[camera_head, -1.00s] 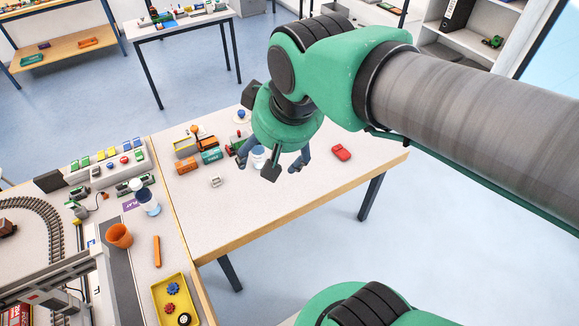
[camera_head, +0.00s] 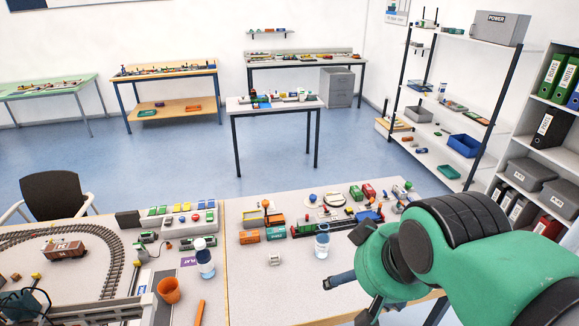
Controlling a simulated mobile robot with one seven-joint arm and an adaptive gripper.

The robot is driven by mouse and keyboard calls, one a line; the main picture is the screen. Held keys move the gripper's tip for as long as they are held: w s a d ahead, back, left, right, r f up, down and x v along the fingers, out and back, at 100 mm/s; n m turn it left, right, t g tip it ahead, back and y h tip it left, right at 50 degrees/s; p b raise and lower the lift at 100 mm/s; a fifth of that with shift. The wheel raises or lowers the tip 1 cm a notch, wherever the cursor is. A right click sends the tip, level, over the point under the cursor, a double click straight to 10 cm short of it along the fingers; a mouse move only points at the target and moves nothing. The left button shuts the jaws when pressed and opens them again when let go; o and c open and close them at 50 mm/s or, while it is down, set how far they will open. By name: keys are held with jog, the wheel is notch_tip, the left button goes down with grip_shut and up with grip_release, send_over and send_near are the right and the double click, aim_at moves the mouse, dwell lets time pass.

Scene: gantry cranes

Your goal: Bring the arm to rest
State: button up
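My green arm enters from the lower right, and its gripper (camera_head: 362,295) hangs over the front right of the work table (camera_head: 250,295). One blue-grey finger points left and another shows partly below the green wrist. The fingers are spread apart, with nothing seen between them. A white jar with a blue band (camera_head: 322,241) stands upright on the table, left of the gripper and apart from it. The far fingertip is partly hidden by my own wrist.
Orange and teal wagons (camera_head: 250,237), a small white block (camera_head: 274,259) and a green locomotive (camera_head: 304,229) stand on the table. Left are an orange cup (camera_head: 169,290), a white-and-blue bottle (camera_head: 205,262) and a curved track (camera_head: 112,245).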

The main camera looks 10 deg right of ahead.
notch_tip(320, 180, down, 4)
jog(key=b, duration=0.3)
